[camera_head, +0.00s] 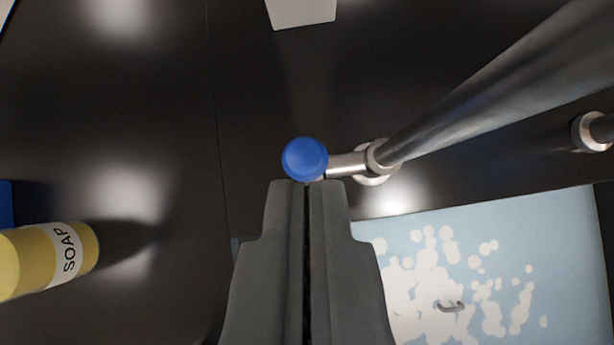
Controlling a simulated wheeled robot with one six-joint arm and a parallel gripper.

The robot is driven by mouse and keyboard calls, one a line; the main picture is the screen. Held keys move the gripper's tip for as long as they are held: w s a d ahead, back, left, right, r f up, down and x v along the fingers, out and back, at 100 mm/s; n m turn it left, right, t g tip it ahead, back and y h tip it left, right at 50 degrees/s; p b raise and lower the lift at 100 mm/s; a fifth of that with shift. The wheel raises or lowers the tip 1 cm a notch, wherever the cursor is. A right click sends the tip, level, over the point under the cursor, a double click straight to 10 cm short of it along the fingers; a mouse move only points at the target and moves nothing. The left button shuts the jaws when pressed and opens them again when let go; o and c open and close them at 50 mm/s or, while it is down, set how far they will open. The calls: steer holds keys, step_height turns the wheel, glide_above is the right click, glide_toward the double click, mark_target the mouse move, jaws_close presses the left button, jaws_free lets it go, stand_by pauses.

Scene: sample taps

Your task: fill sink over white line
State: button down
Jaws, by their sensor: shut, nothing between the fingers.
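My gripper (307,185) is shut, with nothing between its fingers. Its tips are right at a round blue tap knob (304,158); I cannot tell whether they touch it. The knob sits on the end of a short metal stem joined to the tap (480,90), a thick dark pipe running to the upper right. The sink (560,240) is light blue inside and lies at the lower right. White blotches (430,260) cover part of it, and a small grey hook-like piece (450,307) shows among them. I see no white line, and my gripper hides the sink's left part.
A yellow soap bottle (85,242) stands on the dark counter at the lower left, with a blue thing (6,205) beside it at the picture edge. A second metal fitting (592,131) is at the right edge. A pale object (302,10) is at the top. The counter between is clear.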

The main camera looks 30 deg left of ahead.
mark_target(309, 138)
steer(key=x, duration=0.8)
steer(key=shift+w+f, duration=0.1)
steer(key=shift+f, duration=0.1)
